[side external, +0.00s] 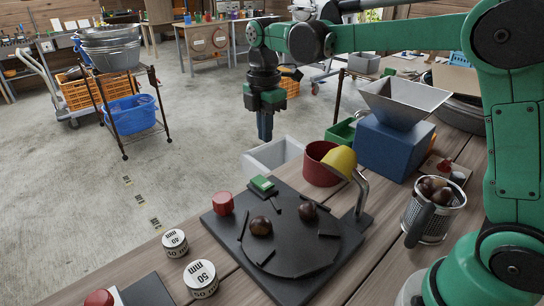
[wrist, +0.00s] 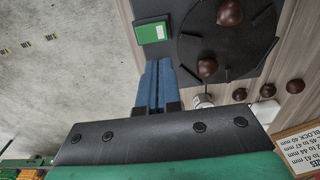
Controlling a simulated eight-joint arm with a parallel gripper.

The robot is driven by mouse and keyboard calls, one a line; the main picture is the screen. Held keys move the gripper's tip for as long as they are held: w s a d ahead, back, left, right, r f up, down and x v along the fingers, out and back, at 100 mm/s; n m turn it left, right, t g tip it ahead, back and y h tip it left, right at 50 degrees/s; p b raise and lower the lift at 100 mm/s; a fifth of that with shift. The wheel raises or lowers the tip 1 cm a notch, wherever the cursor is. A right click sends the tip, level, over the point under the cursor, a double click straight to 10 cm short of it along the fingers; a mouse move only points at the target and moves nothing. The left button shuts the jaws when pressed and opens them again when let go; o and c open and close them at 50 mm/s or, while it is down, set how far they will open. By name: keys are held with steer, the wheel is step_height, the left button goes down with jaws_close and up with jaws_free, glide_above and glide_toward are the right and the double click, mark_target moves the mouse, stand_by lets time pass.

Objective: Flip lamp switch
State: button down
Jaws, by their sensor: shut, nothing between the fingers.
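A lamp with a yellow shade (side external: 341,161) on a bent metal stem (side external: 361,193) stands at the right edge of the black board in the side view. I cannot tell for certain which part is its switch. A green-topped block (side external: 262,184) sits at the board's far edge; it also shows in the wrist view (wrist: 152,32), with a white edge. A small plate with a red part (side external: 443,168) lies farther right. My gripper (side external: 265,136) is shut and empty, pointing down, above and beyond the board; its blue fingers (wrist: 158,88) touch each other in the wrist view.
The black board (side external: 228,229) carries a round plate with chestnuts (side external: 261,226) and a red knob (side external: 223,203). A red pot (side external: 320,163), a white bin (side external: 272,153), a blue hopper box (side external: 393,145) and a chestnut-filled metal basket (side external: 428,223) stand around it.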

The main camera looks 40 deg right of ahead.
mark_target(266, 184)
step_height(266, 184, down, 11)
steer(key=shift+r, duration=0.15)
steer(key=shift+s+f, duration=0.1)
steer(key=shift+f, duration=0.1)
stand_by(0.3)
steer(key=shift+w+r, duration=0.35)
steer(key=shift+w, duration=0.4)
steer(key=shift+r, duration=0.1)
step_height(266, 184, up, 14)
steer(key=s, duration=0.1)
steer(key=shift+s, duration=0.3)
stand_by(0.4)
